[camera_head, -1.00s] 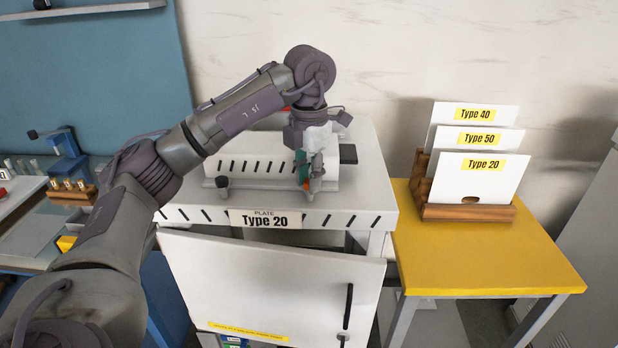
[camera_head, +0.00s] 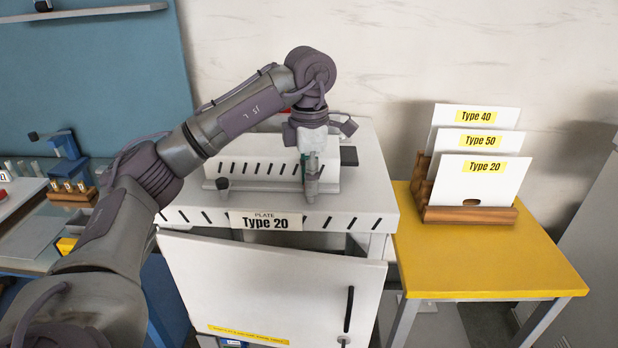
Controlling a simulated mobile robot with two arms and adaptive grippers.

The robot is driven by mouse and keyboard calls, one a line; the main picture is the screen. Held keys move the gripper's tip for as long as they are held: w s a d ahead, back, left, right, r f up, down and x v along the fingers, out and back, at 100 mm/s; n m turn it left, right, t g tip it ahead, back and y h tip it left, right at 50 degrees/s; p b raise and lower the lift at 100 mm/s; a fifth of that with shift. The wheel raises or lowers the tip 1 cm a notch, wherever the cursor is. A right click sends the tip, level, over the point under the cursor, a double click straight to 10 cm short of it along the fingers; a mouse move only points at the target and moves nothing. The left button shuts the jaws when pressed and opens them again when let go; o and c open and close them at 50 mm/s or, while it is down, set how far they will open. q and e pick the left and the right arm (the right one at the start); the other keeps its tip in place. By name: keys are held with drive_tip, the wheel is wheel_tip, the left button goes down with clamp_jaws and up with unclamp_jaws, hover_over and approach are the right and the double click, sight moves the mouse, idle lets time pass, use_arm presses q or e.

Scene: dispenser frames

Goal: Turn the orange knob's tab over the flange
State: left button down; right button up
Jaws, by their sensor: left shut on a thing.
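My left gripper (camera_head: 311,186) points down at the right part of the white slotted dispenser frame (camera_head: 265,170) on top of the cabinet. It is shut at the spot where the orange knob was visible a second ago. The knob, its tab and the flange are now hidden behind the fingers, so I cannot tell how the tab stands. A green part (camera_head: 303,167) shows just left of the fingers. My right gripper is not in view.
A black knob (camera_head: 222,184) stands at the frame's left end. A yellow table (camera_head: 480,255) at right bears a wooden rack (camera_head: 468,214) of white plates.

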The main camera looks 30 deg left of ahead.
use_arm(q)
drive_tip(key=c, duration=0.9)
unclamp_jaws()
wheel_tip(320, 180, up, 12)
idle(0.6)
